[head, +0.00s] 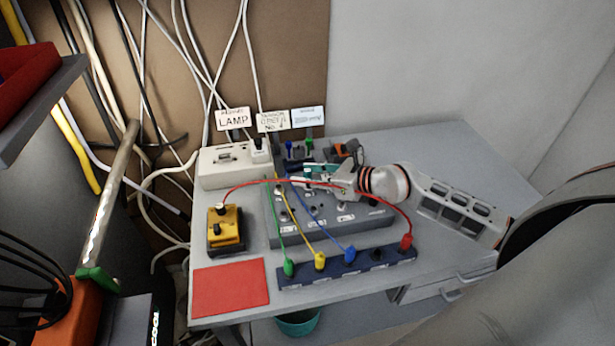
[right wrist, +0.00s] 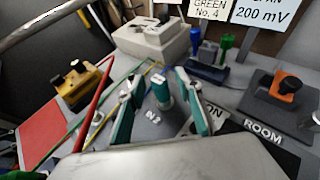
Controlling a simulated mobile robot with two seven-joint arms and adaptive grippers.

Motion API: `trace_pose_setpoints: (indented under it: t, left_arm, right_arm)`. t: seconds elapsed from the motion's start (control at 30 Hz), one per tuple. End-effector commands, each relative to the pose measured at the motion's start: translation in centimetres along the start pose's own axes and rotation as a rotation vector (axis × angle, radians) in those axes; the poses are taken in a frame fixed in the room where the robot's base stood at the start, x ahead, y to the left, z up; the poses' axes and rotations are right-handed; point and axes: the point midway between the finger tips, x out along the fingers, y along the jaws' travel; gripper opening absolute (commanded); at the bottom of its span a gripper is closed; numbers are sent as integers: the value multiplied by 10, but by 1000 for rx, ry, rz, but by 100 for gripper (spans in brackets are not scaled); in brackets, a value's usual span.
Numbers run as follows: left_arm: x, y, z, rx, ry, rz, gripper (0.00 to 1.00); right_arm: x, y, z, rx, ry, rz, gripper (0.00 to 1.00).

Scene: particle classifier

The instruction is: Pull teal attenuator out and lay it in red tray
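The teal attenuator (right wrist: 160,92) is a small upright teal cylinder with a pale top, standing on the grey panel in the right wrist view. My right gripper (right wrist: 154,78) is open, with a teal-padded finger on each side of it and gaps visible. In the head view my right gripper (head: 308,178) is over the back of the grey panel (head: 300,228); I cannot separate the attenuator from the finger pads there. The red tray (head: 230,288) lies flat and empty at the table's front left. It also shows in the right wrist view (right wrist: 42,132). My left gripper is not in view.
A red cable (head: 280,182) arches past my right gripper. Green, yellow and blue (head: 318,215) cables run to a dark strip (head: 345,268) in front. A yellow box (head: 226,230) stands behind the tray. A white box (head: 225,168) and small signs stand at the back.

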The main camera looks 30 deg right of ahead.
Motion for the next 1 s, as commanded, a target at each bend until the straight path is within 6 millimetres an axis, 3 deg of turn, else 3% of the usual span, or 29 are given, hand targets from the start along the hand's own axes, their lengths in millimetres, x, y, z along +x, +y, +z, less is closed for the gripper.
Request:
trace_pose_setpoints:
  t: [0.07, 0.2, 0.67, 0.87, 1.0]
  left_arm:
    - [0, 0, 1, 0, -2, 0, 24]
    - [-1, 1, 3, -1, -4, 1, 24]
    - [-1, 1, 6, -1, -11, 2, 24]
    - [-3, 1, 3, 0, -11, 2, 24]
    - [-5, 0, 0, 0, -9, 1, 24]
  right_arm:
    - [0, 0, 0, 0, 0, 0, 35]
    - [0, 0, 0, 0, 0, 0, 1]
    - [-2, 0, 5, -1, -2, -1, 0]
    - [-10, -1, 25, -3, -6, -1, 0]
    - [-21, 0, 52, -4, -7, 0, 0]
